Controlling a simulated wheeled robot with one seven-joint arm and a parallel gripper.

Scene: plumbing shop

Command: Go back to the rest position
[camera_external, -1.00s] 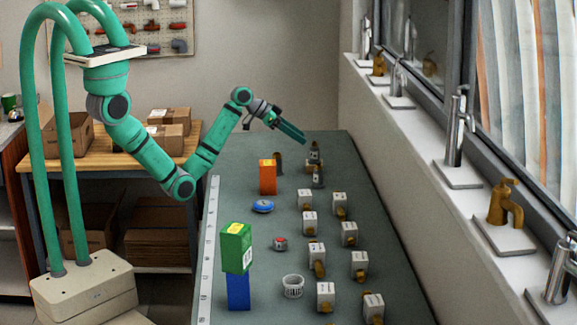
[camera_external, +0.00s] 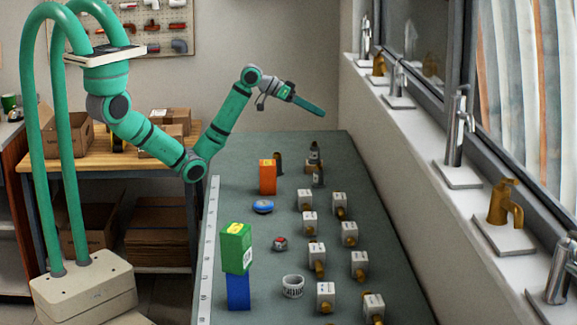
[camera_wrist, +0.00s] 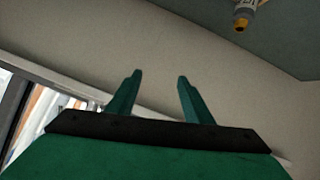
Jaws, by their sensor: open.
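My gripper (camera_external: 309,104) is raised above the far end of the grey-green table (camera_external: 335,150), with clear air between it and the things below. In the wrist view my gripper (camera_wrist: 159,76) shows two green fingers spread apart with nothing between them. Behind the fingers is a plain pale wall. My arm reaches out from the left and bends up at the elbow.
On the table stand an orange box (camera_external: 267,177), a green box (camera_external: 236,247) on a blue one (camera_external: 238,291), a blue disc (camera_external: 263,207), a white ring (camera_external: 292,286), small dark bottles (camera_external: 314,153) and several white-tagged brass fittings (camera_external: 304,199). A window sill (camera_external: 400,112) with taps runs along the right.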

